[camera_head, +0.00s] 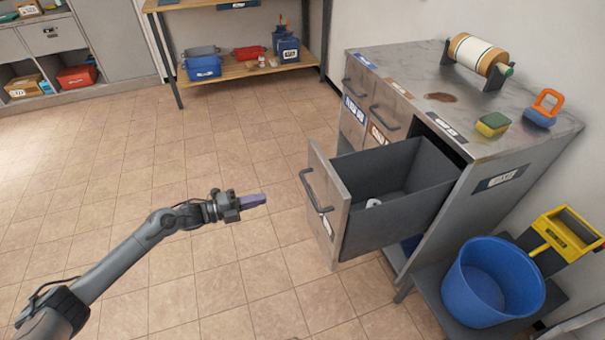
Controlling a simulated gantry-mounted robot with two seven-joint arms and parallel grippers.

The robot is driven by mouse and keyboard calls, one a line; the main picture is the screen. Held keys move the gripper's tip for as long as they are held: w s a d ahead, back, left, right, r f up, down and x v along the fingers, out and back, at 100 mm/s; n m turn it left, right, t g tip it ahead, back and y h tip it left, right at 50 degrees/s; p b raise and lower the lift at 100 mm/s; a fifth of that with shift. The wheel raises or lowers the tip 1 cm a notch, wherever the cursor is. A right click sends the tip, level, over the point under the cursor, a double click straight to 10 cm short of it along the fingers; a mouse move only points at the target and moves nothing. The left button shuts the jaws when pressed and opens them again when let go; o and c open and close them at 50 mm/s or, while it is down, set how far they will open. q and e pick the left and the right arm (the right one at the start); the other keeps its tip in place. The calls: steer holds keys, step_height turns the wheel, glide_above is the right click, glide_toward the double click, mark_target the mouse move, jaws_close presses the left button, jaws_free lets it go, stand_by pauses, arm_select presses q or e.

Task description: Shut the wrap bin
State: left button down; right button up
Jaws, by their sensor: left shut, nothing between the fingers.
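The wrap bin (400,165) is a deep grey drawer pulled well out of the front of a grey metal cabinet (452,222). Its pale front panel (334,212) faces left and carries a dark bar handle (314,190). A small white item (373,203) lies inside the bin. My left gripper (258,200) is shut and empty. It is to the left of the handle, apart from it, with its fingers pointing right toward the bin's front. My right gripper is not in view.
On the cabinet top are a roll on a holder (478,54), a sponge (493,124) and an orange-and-blue tool (543,108). A blue bucket (492,282) stands at the lower right. A wooden shelf (235,70) is at the back. The tiled floor at left is clear.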

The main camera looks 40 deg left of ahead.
arm_select(q)
steer(key=r, duration=0.2)
steer(key=b, duration=0.6)
glide_toward(313, 179)
steer(key=x, duration=0.6)
steer(key=shift+w+d+f, duration=0.15)
steer(key=shift+w+d, duration=0.2)
